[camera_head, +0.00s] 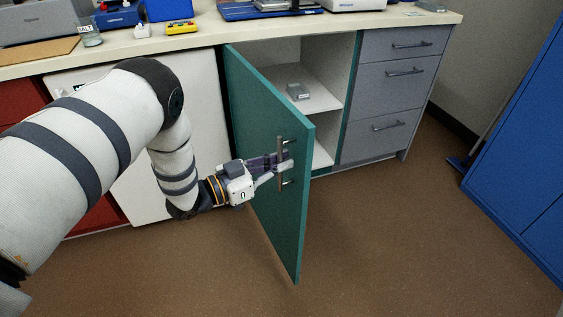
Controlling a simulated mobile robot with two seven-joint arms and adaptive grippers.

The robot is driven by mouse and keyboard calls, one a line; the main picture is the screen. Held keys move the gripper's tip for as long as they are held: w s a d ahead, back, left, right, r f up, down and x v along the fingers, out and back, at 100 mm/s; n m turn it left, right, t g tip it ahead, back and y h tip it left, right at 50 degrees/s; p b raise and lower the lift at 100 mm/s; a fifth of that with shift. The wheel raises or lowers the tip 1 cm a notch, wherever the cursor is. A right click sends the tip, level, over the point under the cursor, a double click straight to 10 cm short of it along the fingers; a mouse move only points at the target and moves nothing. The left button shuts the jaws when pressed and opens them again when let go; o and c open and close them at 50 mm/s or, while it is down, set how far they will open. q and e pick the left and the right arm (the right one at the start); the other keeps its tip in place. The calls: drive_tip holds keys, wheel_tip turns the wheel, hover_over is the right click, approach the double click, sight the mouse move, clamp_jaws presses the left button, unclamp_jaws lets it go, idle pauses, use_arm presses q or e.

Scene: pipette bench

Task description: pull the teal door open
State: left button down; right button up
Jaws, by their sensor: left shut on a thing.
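The teal door (262,128) stands open on the bench cabinet, hinged at its left edge and swung out toward me over the floor. Its metal bar handle (280,165) is upright near the free edge. My left gripper (283,163) is shut on the handle, and its fingers hide part of it. Inside the cabinet (327,60) I see pale shelves, with a small grey box (298,91) on the upper one. My right gripper is not in view.
Grey drawers (388,98) stand right of the opening. A white panel (190,90) and red fronts (24,99) are on the left. The worktop (215,32) holds several items, including a glass jar (89,34). A blue cabinet (525,150) stands at right. The brown floor (400,240) in front is clear.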

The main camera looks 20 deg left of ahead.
use_arm(q)
drive_tip(key=c, duration=1.7)
unclamp_jaws()
drive_tip(key=v, duration=1.2)
